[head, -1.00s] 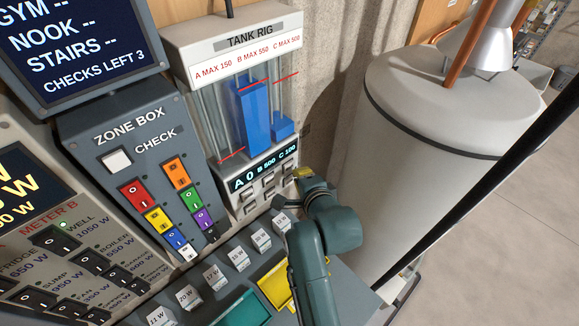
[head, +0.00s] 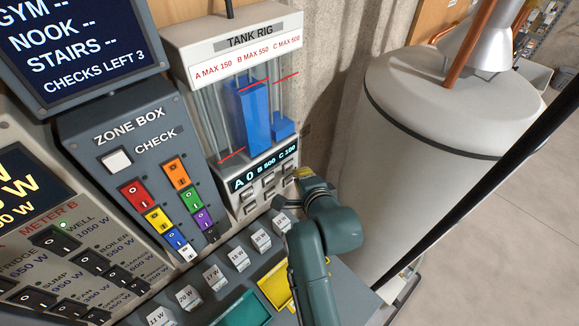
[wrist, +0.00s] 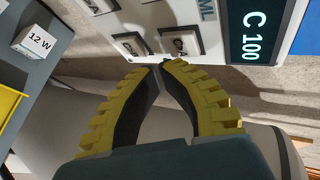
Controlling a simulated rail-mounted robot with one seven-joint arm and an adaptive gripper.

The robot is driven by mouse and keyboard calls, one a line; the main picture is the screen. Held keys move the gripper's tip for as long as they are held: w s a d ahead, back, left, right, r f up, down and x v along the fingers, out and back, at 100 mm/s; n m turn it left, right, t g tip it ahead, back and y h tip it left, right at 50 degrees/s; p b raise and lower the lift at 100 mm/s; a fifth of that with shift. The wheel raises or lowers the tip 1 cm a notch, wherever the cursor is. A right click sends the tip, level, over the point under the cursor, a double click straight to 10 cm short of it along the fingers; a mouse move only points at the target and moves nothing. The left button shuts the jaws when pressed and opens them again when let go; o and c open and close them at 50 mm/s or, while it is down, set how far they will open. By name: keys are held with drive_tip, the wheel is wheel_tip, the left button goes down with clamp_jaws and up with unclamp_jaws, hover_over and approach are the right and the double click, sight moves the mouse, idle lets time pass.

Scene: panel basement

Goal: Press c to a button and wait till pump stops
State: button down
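The tank rig (head: 190,42) stands upright at the back centre. Its display (head: 265,171) reads A 0, B 500, C 100. Tube B (head: 255,115) holds a tall blue column, tube C (head: 283,127) a short one, and A looks empty. Several pale buttons (head: 268,183) sit below the display.
The zone box (head: 118,120) with coloured switches is left of the rig, and a meter panel (head: 60,275) is further left. Small watt-labelled blocks (head: 213,278) and a yellow tray (head: 275,285) lie in front. A large white tank (head: 400,200) stands at right.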

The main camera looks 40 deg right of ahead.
drive_tip(key=shift+w, duration=0.4)
drive_tip(key=shift+w, duration=0.55)
idle(0.5)
drive_tip(key=shift+s, duration=0.1)
drive_tip(key=shift+s+p, duration=0.55)
drive_tip(key=shift+s, duration=0.3)
drive_tip(key=s+p, duration=0.2)
drive_tip(key=s, duration=0.3)
drive_tip(key=shift+d, duration=0.1)
